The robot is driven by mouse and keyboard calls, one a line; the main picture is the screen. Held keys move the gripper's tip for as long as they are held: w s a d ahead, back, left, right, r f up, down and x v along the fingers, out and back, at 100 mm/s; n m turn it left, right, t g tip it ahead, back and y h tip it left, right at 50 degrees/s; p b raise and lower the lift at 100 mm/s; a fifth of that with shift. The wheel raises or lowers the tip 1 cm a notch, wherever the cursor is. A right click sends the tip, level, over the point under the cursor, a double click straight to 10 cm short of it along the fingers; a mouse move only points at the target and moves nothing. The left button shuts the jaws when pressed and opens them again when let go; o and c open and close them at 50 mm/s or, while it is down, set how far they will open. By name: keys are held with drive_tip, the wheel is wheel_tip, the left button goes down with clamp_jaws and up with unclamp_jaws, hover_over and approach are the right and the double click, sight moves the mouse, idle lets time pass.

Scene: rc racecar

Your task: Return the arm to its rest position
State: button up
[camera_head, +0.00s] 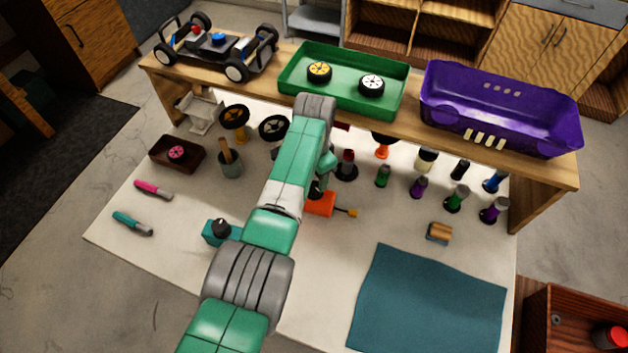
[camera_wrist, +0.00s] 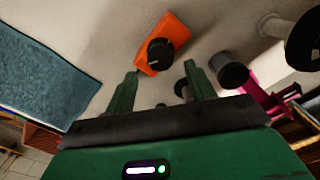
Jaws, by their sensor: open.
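My green arm reaches up over the middle of the workbench in the head view, bends near the shelf's front edge and folds back down. My gripper (camera_wrist: 162,72) shows in the wrist view with its two green fingers apart and nothing between them. An orange box with a black knob (camera_wrist: 170,36) lies beyond the fingertips in that view. In the head view the orange box (camera_head: 321,205) is partly hidden by my arm, and the gripper itself is mostly hidden there.
The raised shelf holds a car chassis (camera_head: 218,44), a green tray with two wheels (camera_head: 290,84) and a purple bin (camera_head: 500,108). Several bottles stand below it. A teal box (camera_head: 217,233) sits close left of my arm. A teal cloth (camera_head: 428,302) lies front right.

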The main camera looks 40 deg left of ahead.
drive_tip(key=shift+r+p, duration=0.45)
drive_tip(key=shift+r, duration=0.4)
drive_tip(key=shift+f, duration=0.15)
